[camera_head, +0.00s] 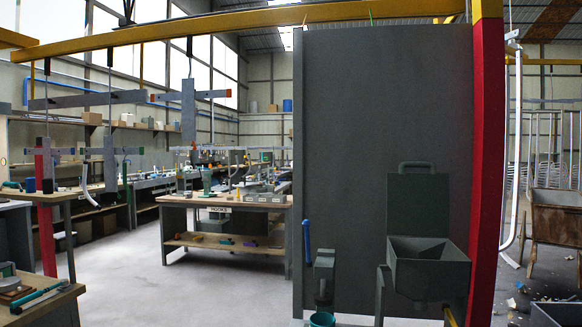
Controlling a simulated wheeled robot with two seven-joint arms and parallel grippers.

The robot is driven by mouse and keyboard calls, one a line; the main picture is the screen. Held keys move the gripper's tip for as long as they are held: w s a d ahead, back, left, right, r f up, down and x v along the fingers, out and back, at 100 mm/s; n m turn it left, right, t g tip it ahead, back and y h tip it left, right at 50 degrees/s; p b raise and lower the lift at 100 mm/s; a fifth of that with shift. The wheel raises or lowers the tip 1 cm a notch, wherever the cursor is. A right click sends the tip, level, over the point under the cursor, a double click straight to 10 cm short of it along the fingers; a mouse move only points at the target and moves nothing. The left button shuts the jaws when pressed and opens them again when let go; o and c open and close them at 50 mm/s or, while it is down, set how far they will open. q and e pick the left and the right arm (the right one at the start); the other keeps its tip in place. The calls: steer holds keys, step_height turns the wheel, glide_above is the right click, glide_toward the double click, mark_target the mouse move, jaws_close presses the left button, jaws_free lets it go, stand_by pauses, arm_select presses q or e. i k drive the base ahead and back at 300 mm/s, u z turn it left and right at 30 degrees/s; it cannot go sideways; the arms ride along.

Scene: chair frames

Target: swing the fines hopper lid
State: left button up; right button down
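The fines hopper (430,274) is a dark grey-green open-topped box in front of a large dark panel, right of the picture's middle. Its lid (418,206) is a flat plate with a loop handle (416,167) on its top edge. The lid stands upright behind the hopper's opening, so the hopper looks open. Its hinge is too small to make out, and the bottom of the hopper's inside is not clear. Neither of my grippers shows in this view.
A dark panel (350,120) stands behind the hopper, with a red post (486,150) to its right. A blue handle (307,240) and a teal bucket (322,319) are left of the hopper. A workbench (175,199) stands further back; the floor before it (130,285) is clear.

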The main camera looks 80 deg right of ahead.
mark_target(417, 204)
steer(key=u, duration=0.5)
steer(key=k, duration=1.45)
steer(key=z, duration=0.7)
